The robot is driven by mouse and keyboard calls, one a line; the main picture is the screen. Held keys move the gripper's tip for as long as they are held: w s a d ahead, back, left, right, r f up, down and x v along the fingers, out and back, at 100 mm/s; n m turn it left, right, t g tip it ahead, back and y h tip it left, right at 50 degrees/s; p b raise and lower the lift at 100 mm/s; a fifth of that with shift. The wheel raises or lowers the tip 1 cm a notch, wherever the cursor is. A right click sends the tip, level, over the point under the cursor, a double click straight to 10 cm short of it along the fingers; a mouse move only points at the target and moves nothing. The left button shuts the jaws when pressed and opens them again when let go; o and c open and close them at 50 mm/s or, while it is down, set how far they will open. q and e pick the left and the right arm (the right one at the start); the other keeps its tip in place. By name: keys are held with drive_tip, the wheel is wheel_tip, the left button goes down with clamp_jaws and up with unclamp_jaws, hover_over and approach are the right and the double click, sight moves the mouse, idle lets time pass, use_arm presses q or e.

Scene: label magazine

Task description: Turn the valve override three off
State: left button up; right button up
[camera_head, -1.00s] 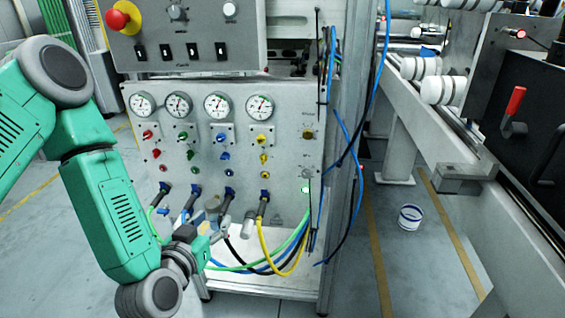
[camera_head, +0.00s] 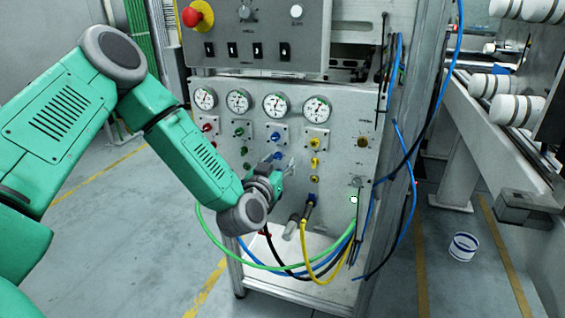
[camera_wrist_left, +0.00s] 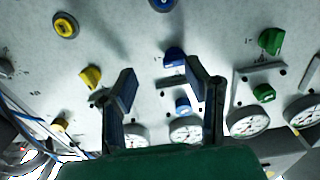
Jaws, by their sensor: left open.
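The valve panel (camera_head: 340,125) carries columns of red, green, blue and yellow knobs below round gauges. The third column is blue. Its upper blue knob (camera_head: 275,137) shows just above my left gripper (camera_head: 282,162), which hides the blue knobs lower down. In the left wrist view, my open left gripper (camera_wrist_left: 165,85) points at the panel. The middle blue knob (camera_wrist_left: 174,57) appears between or just beyond its fingertips, and the upper blue knob (camera_wrist_left: 183,105) also shows between the fingers. I cannot tell whether a finger touches a knob. My right gripper is not in view.
Yellow knobs (camera_wrist_left: 90,77) and green knobs (camera_wrist_left: 264,93) flank the blue column closely. Hoses (camera_head: 310,262) loop below the panel, and blue cables hang at its right edge. A red emergency button (camera_head: 192,16) sits above. A white bucket (camera_head: 462,247) stands on the floor.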

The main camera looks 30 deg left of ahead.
use_arm(q)
drive_tip(key=a, duration=0.2)
drive_tip(key=w+f, duration=0.1)
drive_tip(key=shift+a, duration=0.4)
drive_tip(key=shift+d+r, duration=0.3)
drive_tip(key=shift+d, duration=0.6)
clamp_jaws()
drive_tip(key=shift+a+f, duration=0.15)
drive_tip(key=shift+a, duration=0.45)
drive_tip(key=shift+d+n, duration=0.25)
drive_tip(key=shift+n, duration=0.95)
drive_tip(key=n, duration=0.2)
drive_tip(key=shift+a+n, duration=0.15)
drive_tip(key=shift+n, duration=0.15)
drive_tip(key=n, duration=0.2)
drive_tip(key=shift+n+b, duration=0.4)
drive_tip(key=n+b, duration=0.1)
drive_tip(key=n, duration=0.4)
drive_tip(key=shift+f, duration=0.1)
drive_tip(key=n+b, duration=0.2)
drive_tip(key=n, duration=0.3)
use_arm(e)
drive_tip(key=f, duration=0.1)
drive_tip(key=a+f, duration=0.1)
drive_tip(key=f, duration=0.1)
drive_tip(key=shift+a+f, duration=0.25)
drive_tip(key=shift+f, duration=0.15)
use_arm(q)
drive_tip(key=shift+b, duration=0.3)
